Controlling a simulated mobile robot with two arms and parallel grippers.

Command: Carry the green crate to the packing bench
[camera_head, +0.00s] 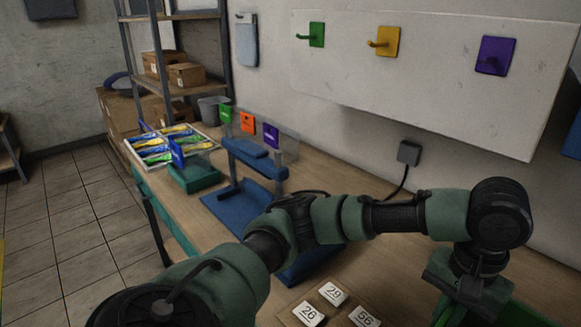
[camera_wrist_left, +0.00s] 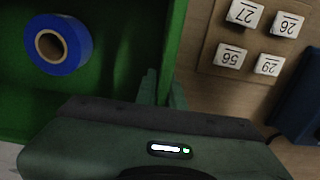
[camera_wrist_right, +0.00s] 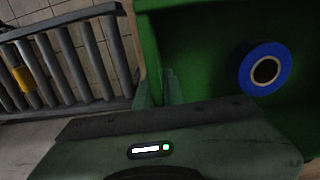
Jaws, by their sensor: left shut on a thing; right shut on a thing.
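The green crate (camera_wrist_left: 174,45) fills the left part of the left wrist view and the right part of the right wrist view (camera_wrist_right: 150,45). A blue ring-shaped roll (camera_wrist_left: 82,42) lies inside it, also seen in the right wrist view (camera_wrist_right: 284,68). My left gripper (camera_wrist_left: 162,88) is shut on one side wall of the crate. My right gripper (camera_wrist_right: 158,90) is shut on a side wall too. In the head view my left arm reaches across to the lower right, and most of the crate is out of frame there. The right gripper is outside that view.
The wooden bench (camera_head: 185,205) runs along the wall, holding a blue press-like stand (camera_head: 235,205), a tray of coloured packets (camera_head: 150,150) and a board of numbered blocks (camera_wrist_left: 212,60) close beside the crate. A grey slatted rack (camera_wrist_right: 75,65) stands near the right gripper. Tiled floor (camera_head: 70,220) is clear at left.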

